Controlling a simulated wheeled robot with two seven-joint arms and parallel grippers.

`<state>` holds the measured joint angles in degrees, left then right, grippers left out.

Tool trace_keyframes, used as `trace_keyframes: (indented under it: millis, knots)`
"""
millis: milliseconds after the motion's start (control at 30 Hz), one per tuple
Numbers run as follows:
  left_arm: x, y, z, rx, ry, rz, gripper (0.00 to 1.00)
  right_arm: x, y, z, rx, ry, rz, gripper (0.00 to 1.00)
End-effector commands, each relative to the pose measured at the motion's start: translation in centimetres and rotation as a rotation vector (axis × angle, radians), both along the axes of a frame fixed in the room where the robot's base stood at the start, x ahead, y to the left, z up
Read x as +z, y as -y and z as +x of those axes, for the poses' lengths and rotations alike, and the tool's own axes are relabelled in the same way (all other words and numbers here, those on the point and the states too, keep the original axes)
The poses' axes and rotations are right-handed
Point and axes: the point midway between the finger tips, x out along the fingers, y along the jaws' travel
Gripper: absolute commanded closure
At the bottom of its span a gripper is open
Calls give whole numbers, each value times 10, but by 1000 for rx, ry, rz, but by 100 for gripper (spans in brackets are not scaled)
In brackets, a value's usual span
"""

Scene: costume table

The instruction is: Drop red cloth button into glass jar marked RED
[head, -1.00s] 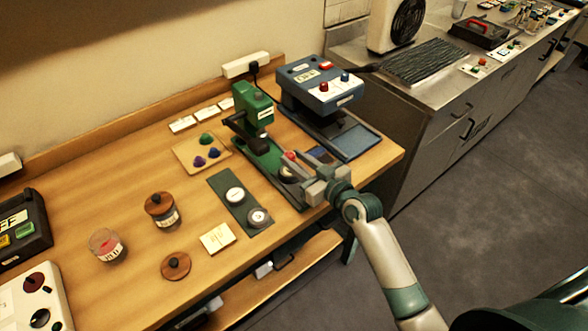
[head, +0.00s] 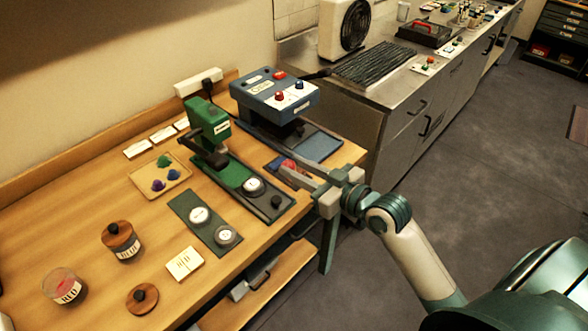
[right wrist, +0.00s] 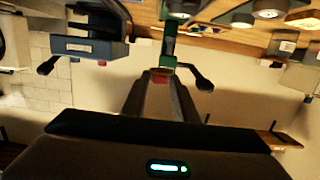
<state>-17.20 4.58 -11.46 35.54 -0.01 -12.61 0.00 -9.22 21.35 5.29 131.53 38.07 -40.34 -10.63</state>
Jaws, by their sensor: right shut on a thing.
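My right gripper (head: 287,174) is shut on the red cloth button (head: 289,165). It holds the button at the right of the green press, in front of the blue machine. In the right wrist view the red button (right wrist: 160,76) shows between the fingertips. The glass jar marked RED (head: 66,292) stands at the front left of the table, far from the gripper. It is open, with something red inside. A wooden lid (head: 142,298) with a dark knob lies to its right. My left gripper is not in view.
A second jar (head: 124,250) with a wooden lid on stands behind.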

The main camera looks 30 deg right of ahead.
Motion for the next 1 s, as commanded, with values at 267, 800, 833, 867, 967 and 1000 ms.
trace_keyframes:
  millis: [267,800,833,867,967,1000]
  knots:
    - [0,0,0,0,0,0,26,0,0,0,0,1,0,99]
    - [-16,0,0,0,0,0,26,-9,-40,1,-114,14,-12,99]
    - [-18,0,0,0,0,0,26,-8,-44,1,-130,15,-13,99]
    - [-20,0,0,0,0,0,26,-7,-47,1,-147,16,-14,99]
    - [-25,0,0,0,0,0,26,-5,-56,0,-204,15,-11,99]
    - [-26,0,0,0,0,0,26,-3,-59,0,-227,15,-11,99]
